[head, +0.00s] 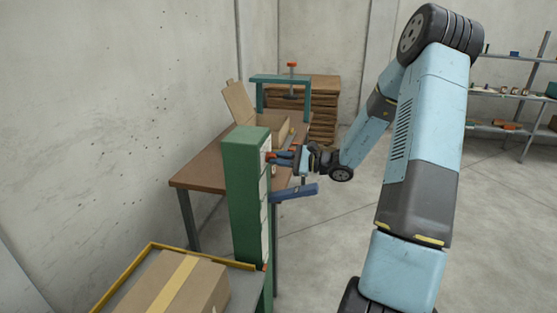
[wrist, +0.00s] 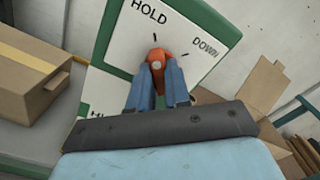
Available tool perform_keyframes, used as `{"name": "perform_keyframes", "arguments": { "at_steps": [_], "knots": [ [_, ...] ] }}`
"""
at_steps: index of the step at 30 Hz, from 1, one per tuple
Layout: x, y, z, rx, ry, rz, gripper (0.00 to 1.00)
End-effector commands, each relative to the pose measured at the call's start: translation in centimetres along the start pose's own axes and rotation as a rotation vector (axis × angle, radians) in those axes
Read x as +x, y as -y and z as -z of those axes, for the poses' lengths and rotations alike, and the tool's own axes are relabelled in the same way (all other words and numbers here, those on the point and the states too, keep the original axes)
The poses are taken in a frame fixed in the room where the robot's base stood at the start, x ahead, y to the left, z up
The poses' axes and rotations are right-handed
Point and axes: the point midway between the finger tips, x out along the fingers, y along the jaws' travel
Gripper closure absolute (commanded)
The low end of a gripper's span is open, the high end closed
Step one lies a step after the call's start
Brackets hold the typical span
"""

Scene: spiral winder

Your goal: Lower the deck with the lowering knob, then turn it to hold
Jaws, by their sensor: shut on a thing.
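The lowering knob (wrist: 157,58) is orange-red and sits on the white panel (wrist: 125,60) of the green column (head: 245,195). The panel reads HOLD above the knob and DOWN to its upper right, each with a black tick. My gripper (wrist: 159,78) is shut on the knob, with a blue finger on either side; it also shows in the head view (head: 274,158). The fingers hide part of the knob, and I cannot tell which tick it points to. The deck (head: 152,246), grey with a yellow rim, carries a taped carton (head: 165,285) at the lower left.
Behind the column stands a brown table (head: 205,167) with an open carton (head: 240,103) and a green press frame (head: 285,78). Shelves (head: 510,90) stand far right. The floor between is clear.

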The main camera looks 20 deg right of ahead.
Motion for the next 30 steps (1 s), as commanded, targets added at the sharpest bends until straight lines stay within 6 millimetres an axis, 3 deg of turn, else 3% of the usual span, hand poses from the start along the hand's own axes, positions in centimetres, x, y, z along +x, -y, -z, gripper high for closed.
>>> {"name": "perform_keyframes", "arguments": {
  "at_steps": [11,12,19,30],
  "knots": [
    [-0.10,-0.26,0.13,-0.001,-0.004,-0.004,1.00],
    [-0.10,-0.26,0.13,-0.001,-0.004,-0.004,0.81],
    [-0.05,-0.16,0.07,-0.002,-0.002,-0.002,0.59],
    [-0.62,-0.05,0.06,-0.003,-0.002,0.000,0.57]
  ]
}}
